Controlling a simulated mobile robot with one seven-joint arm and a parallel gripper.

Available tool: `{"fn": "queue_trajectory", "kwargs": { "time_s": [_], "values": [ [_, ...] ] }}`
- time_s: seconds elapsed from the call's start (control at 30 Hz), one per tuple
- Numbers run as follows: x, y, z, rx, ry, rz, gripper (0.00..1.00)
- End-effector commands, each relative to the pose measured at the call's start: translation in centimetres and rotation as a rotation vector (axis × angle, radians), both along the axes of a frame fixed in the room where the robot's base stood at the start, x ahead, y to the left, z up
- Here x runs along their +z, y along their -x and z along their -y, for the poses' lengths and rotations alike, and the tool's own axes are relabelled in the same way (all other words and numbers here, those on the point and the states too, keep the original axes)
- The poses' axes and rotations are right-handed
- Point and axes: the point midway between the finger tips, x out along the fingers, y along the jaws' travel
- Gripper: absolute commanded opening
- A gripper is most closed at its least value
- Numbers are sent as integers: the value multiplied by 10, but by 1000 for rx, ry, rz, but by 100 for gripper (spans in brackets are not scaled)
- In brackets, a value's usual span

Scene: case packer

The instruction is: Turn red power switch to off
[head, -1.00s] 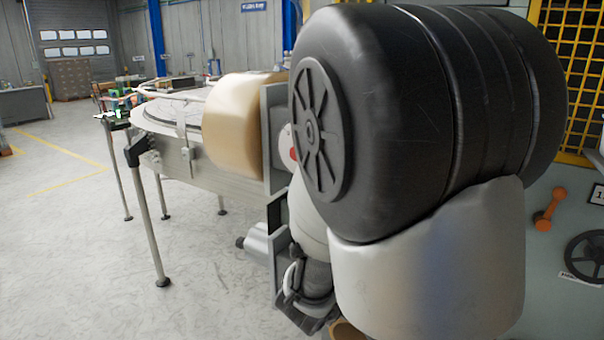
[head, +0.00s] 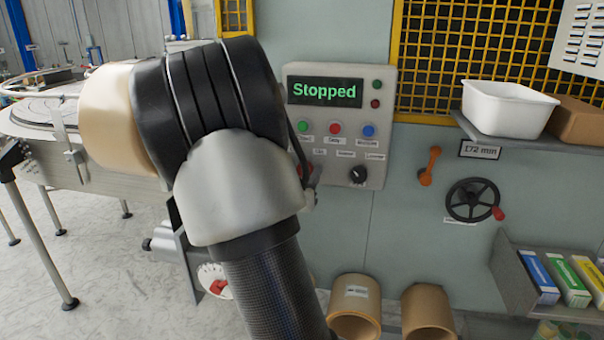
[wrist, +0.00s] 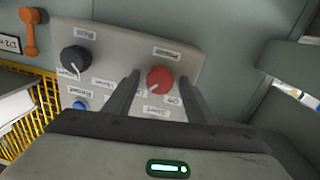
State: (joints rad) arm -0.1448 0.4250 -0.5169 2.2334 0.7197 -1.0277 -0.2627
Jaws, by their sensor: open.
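The red switch (wrist: 160,79) is a round knob on the grey control panel (wrist: 130,45), seen upside down in the wrist view. Its white mark points down and to the left there. My gripper (wrist: 156,80) is open, with one dark finger on each side of the knob in the picture. I cannot tell whether the fingers touch it. The panel's screen (head: 325,92) reads "Stopped".
A black knob (head: 358,175) sits beside the red switch, below green, red and blue buttons (head: 369,130). An orange handle (head: 430,166) and a black handwheel (head: 473,200) are to the right. A conveyor (head: 110,180) stands at left. Cardboard tubes (head: 355,300) are below.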

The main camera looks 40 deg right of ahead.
Motion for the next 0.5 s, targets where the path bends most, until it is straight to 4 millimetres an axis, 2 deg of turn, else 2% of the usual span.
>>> {"fn": "queue_trajectory", "kwargs": {
  "time_s": [0.2,0.27,0.43,0.5],
  "values": [
    [0,0,0,0,0,0,50],
    [0,0,0,0,0,0,42],
    [0,0,0,0,0,0,13],
    [0,0,0,-1,0,0,10]
  ]
}}
